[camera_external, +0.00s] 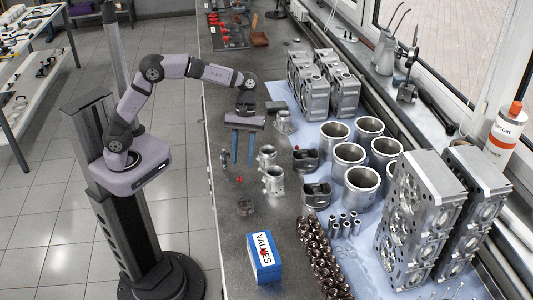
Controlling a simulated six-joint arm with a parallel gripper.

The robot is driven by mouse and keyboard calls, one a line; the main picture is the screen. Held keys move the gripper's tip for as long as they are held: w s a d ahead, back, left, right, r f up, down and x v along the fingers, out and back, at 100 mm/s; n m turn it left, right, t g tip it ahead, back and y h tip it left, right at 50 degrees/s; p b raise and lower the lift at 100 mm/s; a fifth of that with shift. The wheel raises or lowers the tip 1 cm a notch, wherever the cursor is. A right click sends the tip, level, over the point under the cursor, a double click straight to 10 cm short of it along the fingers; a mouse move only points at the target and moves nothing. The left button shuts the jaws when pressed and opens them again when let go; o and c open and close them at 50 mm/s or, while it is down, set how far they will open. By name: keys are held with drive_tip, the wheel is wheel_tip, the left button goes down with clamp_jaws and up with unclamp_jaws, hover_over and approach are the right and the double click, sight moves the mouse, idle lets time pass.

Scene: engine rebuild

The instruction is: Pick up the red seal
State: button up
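A small red piece, which looks like the red seal (239,180), lies on the dark bench top near its left edge. My gripper (242,163) points down with its two blue fingers apart and nothing visible between them. In the picture the fingertips are just above the small red piece. I cannot tell the exact height between them. Another tiny red spot (296,148) shows beside a piston farther right; it is too small to make out.
Metal piston parts (273,181) stand close to the right of my gripper. Several cylinder liners (348,164), engine blocks (424,218) and a blue VALVES box (265,259) stand on the bench.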

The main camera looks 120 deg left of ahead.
sight(239, 181)
drive_tip(key=shift+d+p+x, duration=0.15)
drive_tip(key=shift+p+x, duration=0.1)
drive_tip(key=shift+x, duration=1.1)
drive_tip(key=shift+d+p+x, duration=0.15)
drive_tip(key=shift+p+x, duration=0.05)
drive_tip(key=shift+x, duration=1.1)
drive_tip(key=shift+s+r, duration=0.1)
drive_tip(key=shift+r, duration=0.05)
clamp_jaws()
